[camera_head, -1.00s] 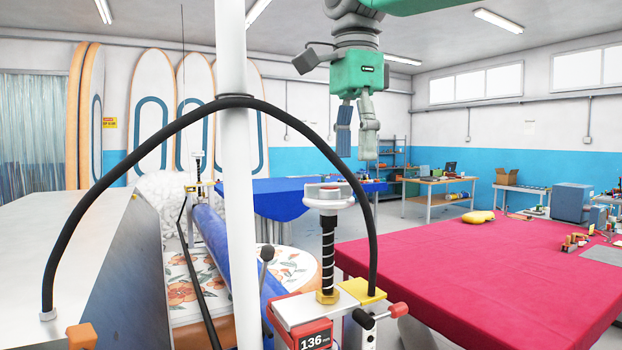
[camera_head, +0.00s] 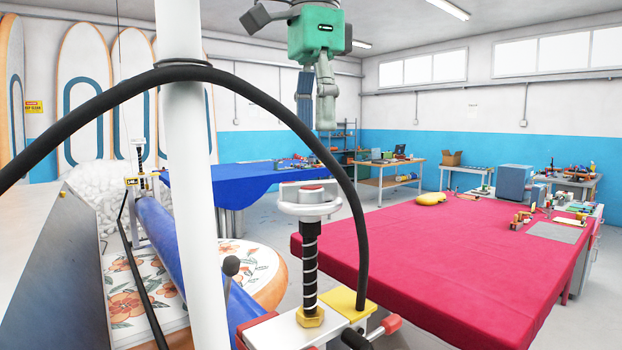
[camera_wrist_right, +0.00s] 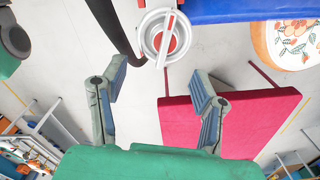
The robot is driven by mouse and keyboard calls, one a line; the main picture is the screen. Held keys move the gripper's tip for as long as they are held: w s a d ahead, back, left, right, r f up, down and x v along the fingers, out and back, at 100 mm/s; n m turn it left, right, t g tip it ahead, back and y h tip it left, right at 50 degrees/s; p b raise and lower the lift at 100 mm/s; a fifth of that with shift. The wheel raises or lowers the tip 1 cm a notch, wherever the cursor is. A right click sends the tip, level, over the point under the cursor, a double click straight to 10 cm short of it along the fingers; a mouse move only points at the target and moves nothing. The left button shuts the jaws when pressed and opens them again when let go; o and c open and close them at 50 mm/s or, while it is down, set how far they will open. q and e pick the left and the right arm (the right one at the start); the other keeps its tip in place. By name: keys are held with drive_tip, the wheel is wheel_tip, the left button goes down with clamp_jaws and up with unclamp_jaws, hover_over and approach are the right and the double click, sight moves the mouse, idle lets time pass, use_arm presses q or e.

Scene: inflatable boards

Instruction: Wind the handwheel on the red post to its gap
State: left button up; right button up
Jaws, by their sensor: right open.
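The handwheel (camera_head: 305,209) is a white wheel with a red centre and a pale flat bar across its top. It sits on a black threaded spindle with a brass nut (camera_head: 310,318). The red post's head (camera_head: 255,327) is mostly cut off at the bottom edge, and its readout is out of view. My right gripper (camera_head: 315,122) hangs fingers down above the handwheel, open, empty and apart from it. In the right wrist view, the handwheel (camera_wrist_right: 155,42) lies just beyond the fingertips (camera_wrist_right: 158,72), roughly centred between them. My left gripper is not in view.
A black hose (camera_head: 259,98) arches around the handwheel and passes close to my right gripper. A white pole (camera_head: 190,190) stands to the left. A blue roller (camera_head: 175,255) runs back to a similar post (camera_head: 139,182). A magenta table (camera_head: 440,250) fills the right.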

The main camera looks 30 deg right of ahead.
sight(311, 181)
drive_tip(key=f, duration=0.3)
drive_tip(key=w+f, duration=0.1)
drive_tip(key=f, duration=0.3)
drive_tip(key=shift+w, duration=0.2)
drive_tip(key=shift+s+a+f, duration=0.1)
drive_tip(key=shift+s+f, duration=0.3)
drive_tip(key=shift+f, duration=0.3)
drive_tip(key=shift+w, duration=0.1)
drive_tip(key=shift+w+f, duration=0.1)
drive_tip(key=shift+w, duration=0.05)
drive_tip(key=c, duration=1.1)
